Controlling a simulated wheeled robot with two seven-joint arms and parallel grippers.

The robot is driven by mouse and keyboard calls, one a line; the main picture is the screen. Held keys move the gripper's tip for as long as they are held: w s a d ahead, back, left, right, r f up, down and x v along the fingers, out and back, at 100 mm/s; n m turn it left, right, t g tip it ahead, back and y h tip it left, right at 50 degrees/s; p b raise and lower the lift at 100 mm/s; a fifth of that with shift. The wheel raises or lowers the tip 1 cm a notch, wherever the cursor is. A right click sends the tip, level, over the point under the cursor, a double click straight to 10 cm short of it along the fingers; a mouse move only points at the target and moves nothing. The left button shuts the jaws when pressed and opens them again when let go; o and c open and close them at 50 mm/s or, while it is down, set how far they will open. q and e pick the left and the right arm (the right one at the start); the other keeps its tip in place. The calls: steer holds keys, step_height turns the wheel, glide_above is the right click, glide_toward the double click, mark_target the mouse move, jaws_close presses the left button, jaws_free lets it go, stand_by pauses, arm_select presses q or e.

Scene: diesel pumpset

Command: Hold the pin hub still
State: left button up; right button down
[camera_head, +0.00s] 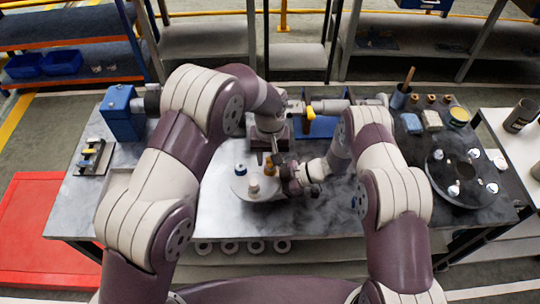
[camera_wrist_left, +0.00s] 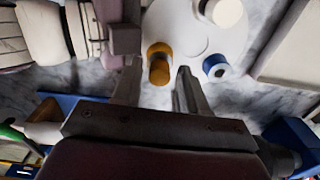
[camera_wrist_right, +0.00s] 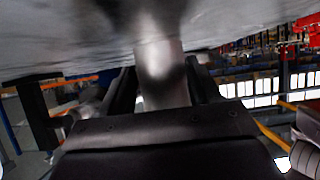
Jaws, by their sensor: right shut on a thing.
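My left gripper (camera_head: 272,158) points down over a round white plate (camera_head: 242,192). In the left wrist view its fingers (camera_wrist_left: 157,78) are apart, with an orange-brown cylinder (camera_wrist_left: 160,70) between or just beyond their tips; contact is unclear. A white knob (camera_head: 253,186) and a blue-and-white piece (camera_head: 240,169) stand on the plate. My right gripper (camera_head: 284,176) reaches in low from the right, close to the left one. In the right wrist view it (camera_wrist_right: 160,88) is shut on a smooth grey cylinder (camera_wrist_right: 162,78), apparently the pin hub; its far end is blurred.
A blue vise-like block (camera_head: 122,113) stands at the table's left. On the right are a black round tray (camera_head: 440,190) with several small pieces, a brush cup (camera_head: 400,97) and a blue block (camera_head: 411,123). The table front (camera_head: 310,222) is clear.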

arm_select(q)
steer(key=shift+o, duration=0.4)
arm_select(e)
steer(key=shift+w, duration=0.1)
arm_select(q)
step_height(320, 180, up, 8)
steer(key=shift+f, duration=0.25)
arm_select(e)
steer(key=shift+c, duration=0.8)
jaws_free()
